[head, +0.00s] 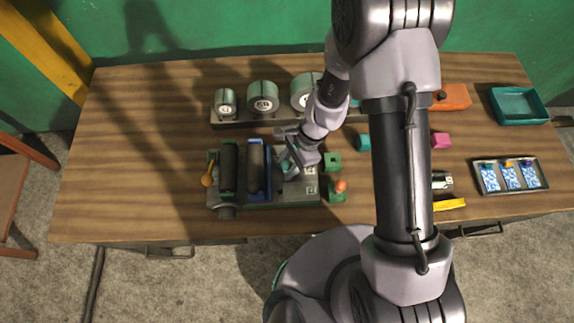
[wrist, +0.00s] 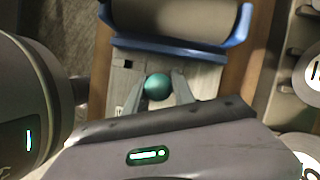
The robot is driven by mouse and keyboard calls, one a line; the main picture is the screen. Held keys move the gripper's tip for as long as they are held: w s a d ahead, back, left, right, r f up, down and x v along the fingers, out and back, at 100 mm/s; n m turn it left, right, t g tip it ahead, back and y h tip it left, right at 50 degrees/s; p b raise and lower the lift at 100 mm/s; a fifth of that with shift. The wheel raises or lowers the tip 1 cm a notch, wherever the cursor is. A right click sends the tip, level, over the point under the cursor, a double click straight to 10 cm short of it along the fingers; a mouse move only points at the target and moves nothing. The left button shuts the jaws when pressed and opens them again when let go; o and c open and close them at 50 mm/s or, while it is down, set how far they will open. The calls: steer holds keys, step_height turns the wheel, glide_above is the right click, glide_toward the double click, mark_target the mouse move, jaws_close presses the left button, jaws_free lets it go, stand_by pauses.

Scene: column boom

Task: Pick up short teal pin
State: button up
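The teal pin (wrist: 157,86) shows in the wrist view as a round, glossy teal top over a light grey plate. My gripper (wrist: 161,82) has one finger on each side of the top. The left finger looks close to it and a gap shows at the right finger, so the gripper looks open. The pin's lower part is hidden. In the head view my gripper (head: 290,163) is low over the fixture, right of the blue-framed roller, and a bit of teal shows by the fingers.
The blue roller frame (wrist: 185,50) stands just beyond the pin. In the head view, a rack of round drums (head: 263,97) is behind, and a green block with an orange knob (head: 340,186) is to the right. The table's left side is clear.

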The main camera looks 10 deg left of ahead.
mark_target(286, 163)
jaws_close()
step_height(286, 163, up, 4)
steer(key=p, duration=0.3)
steer(key=shift+r, duration=0.15)
steer(key=s+d+b, duration=0.2)
steer(key=d, duration=0.1)
steer(key=s+d+b, duration=0.1)
steer(key=d, duration=0.1)
steer(key=shift+s+d+f, duration=0.1)
steer(key=shift+f, duration=0.25)
steer(key=s+d+r+b, duration=0.1)
steer(key=s+d+b, duration=0.1)
steer(key=s+d, duration=0.3)
steer(key=d, duration=0.3)
steer(key=shift+s+r, duration=0.2)
steer(key=shift+s, duration=0.1)
